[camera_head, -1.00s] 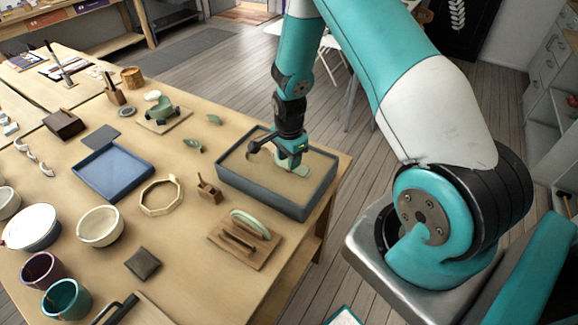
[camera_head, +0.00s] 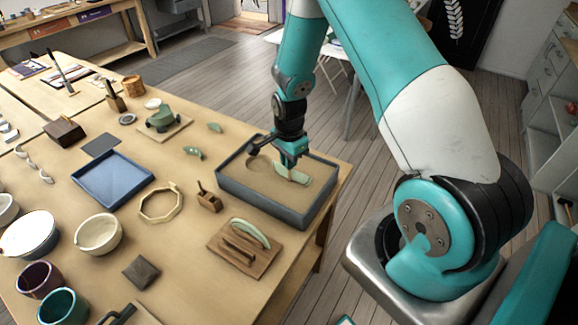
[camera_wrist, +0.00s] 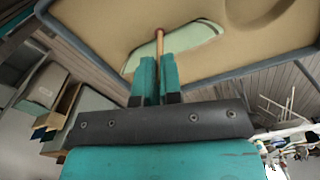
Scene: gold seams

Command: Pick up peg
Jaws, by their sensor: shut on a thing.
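The peg (camera_wrist: 159,46) is a thin tan stick with a reddish end. In the wrist view it stands out from between the two teal fingers of my gripper (camera_wrist: 157,75), which is shut on it. In the head view my gripper (camera_head: 289,160) is over the sand in the grey-blue tray, and the peg is too small there to make out clearly. A pale green shard (camera_wrist: 190,38) lies on the sand behind the peg. I cannot tell whether the peg's end touches the shard or sand.
The tray's raised rim (camera_head: 262,205) surrounds my gripper. A wooden block with a green curved piece (camera_head: 250,234) stands in front of it. A small wooden plane-like block (camera_head: 209,202), an octagonal ring (camera_head: 160,203) and a blue tray (camera_head: 112,178) lie to the left.

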